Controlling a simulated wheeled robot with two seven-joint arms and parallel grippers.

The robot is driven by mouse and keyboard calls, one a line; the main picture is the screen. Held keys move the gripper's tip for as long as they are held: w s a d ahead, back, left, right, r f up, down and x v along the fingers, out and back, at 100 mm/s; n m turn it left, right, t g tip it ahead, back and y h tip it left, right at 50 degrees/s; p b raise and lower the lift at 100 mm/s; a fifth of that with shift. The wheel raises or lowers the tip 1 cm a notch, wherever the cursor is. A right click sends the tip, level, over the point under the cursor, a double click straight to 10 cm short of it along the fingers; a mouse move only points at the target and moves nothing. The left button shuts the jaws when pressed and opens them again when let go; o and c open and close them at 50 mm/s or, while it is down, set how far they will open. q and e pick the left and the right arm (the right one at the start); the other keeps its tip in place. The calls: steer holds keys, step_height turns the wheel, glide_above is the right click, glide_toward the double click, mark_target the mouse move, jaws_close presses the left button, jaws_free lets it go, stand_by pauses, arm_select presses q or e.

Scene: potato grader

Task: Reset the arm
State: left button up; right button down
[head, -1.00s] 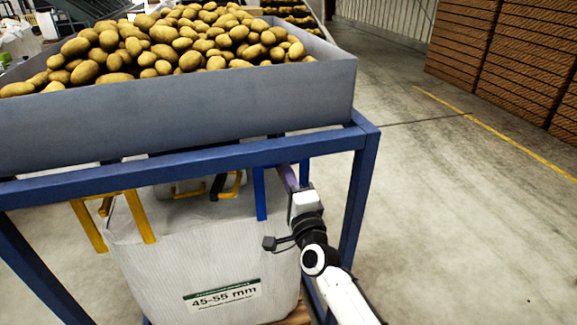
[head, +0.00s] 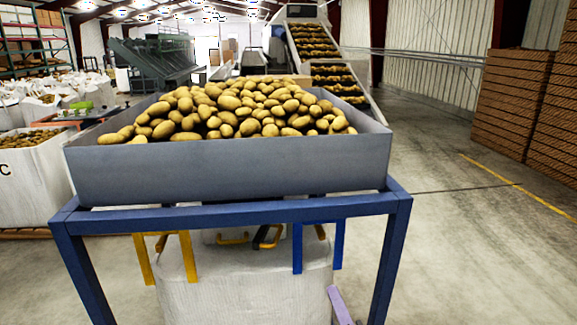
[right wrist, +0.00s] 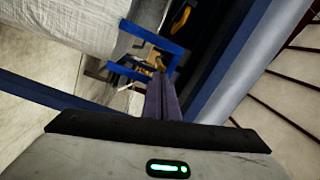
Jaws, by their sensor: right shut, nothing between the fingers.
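My right gripper (head: 339,304) shows in the head view only as purple fingers at the bottom edge, right of the white bulk bag (head: 250,295) and left of the blue frame's right front leg. In the right wrist view the purple fingers (right wrist: 160,98) lie together, shut with nothing between them. They point toward a blue strap loop (right wrist: 150,35) of the bag; I cannot tell the gap. The rest of the right arm is out of the head view. My left gripper is not in view.
A grey tray (head: 230,170) heaped with potatoes (head: 240,110) stands on a blue frame (head: 235,213) above the bag. Blue (head: 297,250) and yellow straps (head: 188,258) hang at the bag's top. Open floor (head: 470,250) lies to the right, before stacked wooden crates (head: 507,105).

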steer(key=s+d+f+n+g, duration=0.2)
steer(key=s+f+n+g, duration=0.3)
steer(key=s+f, duration=0.5)
steer(key=s+d+f+n+g, duration=0.2)
steer(key=s+f+n, duration=0.7)
steer(key=s, duration=1)
step_height(320, 180, down, 2)
steer(key=g, duration=0.2)
steer(key=shift+s+d+f+n+g+h, duration=0.25)
steer(key=shift+s+n+g+h, duration=0.05)
steer(key=shift+s+g+h, duration=0.1)
